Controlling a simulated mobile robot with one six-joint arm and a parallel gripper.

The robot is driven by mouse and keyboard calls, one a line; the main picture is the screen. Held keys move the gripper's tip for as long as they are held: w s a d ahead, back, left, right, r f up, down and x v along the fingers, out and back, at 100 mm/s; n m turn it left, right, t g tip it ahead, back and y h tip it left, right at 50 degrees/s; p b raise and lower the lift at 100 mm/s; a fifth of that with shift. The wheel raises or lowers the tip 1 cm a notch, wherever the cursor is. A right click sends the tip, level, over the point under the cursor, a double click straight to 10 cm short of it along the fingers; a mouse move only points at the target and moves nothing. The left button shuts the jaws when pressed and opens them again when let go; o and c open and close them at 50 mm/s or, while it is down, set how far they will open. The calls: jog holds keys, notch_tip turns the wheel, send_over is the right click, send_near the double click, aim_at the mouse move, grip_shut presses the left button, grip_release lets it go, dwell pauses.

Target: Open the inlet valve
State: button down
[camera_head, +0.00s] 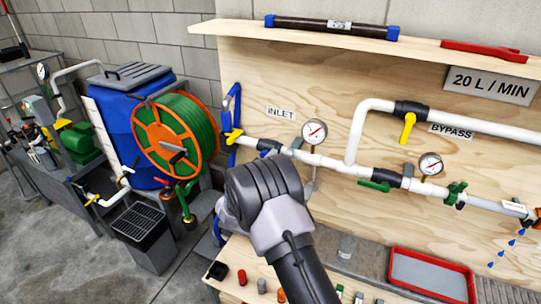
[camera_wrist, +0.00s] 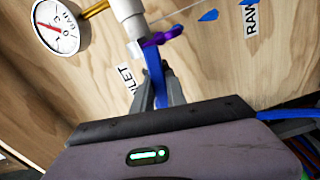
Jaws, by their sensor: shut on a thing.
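In the wrist view, my gripper (camera_wrist: 158,92) is shut on a blue lever (camera_wrist: 154,72), which runs between its two grey fingers. The lever's upper end meets the pipe fitting, close to a purple winged handle (camera_wrist: 163,37). The lever's lower end is hidden by the gripper body. In the head view, the inlet valve (camera_head: 269,146) is a dark body with blue on it, in the white pipe below the INLET label (camera_head: 281,113). My wrist hides the fingers there.
A pressure gauge (camera_head: 314,131) stands on the pipe right of the inlet valve, and a yellow bypass lever (camera_head: 408,128) is farther right. A green hose reel (camera_head: 177,135) and blue tank (camera_head: 122,125) stand left. A red tray (camera_head: 429,274) lies on the bench below.

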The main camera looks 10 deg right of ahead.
jog(key=shift+r+n+p, duration=0.2)
jog(key=shift+n+p, duration=0.3)
jog(key=shift+n, duration=0.3)
jog(key=c, duration=1.3)
grip_release()
jog(key=shift+c, duration=0.2)
jog(key=p+v, duration=0.1)
jog(key=v, duration=1.6)
jog(key=shift+s+p, duration=0.2)
jog(key=shift+p, duration=0.2)
jog(key=shift+a, duration=0.1)
